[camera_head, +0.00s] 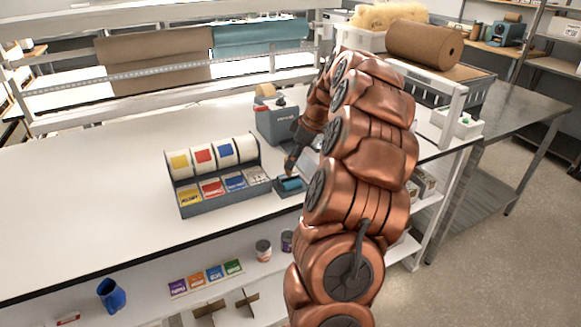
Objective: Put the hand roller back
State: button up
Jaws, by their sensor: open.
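A small teal cylinder, which looks like the hand roller (291,184), sits in a dark grey holder (282,193) at the right end of the label rack on the white bench. My gripper (289,172) is dark and points down just above the teal cylinder. Its jaws are open, but the fingers are small in this view. I cannot tell whether they touch the roller. My copper-coloured arm covers the area to the right of it.
The label rack (222,205) with several rolls and coloured cards stands left of the gripper. A grey tape dispenser (279,122) stands behind it. A brown paper roll (424,45) lies at the back right. The bench's left side (80,200) is clear.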

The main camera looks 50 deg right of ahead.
jog(key=b+v, duration=0.2)
jog(key=v, duration=0.6)
jog(key=shift+r, duration=0.4)
jog(key=shift+s, duration=0.1)
jog(key=s+a+f+g, duration=0.1)
jog(key=s+a+g, duration=0.1)
jog(key=a, duration=1.2)
jog(key=s+a+f+g, duration=0.1)
jog(key=a, duration=1.3)
jog(key=s+a+f+m+g, duration=0.1)
jog(key=s+a+f, duration=0.2)
jog(key=s, duration=0.4)
jog(key=s+a+f+m+g+h, duration=0.1)
jog(key=s+a+f, duration=0.3)
jog(key=s, duration=0.4)
jog(key=s+a+f+m+g+h, duration=0.1)
jog(key=s+a+f+m, duration=0.2)
jog(key=s, duration=0.5)
jog(key=shift+a+f, duration=0.5)
jog(key=shift+a, duration=0.25)
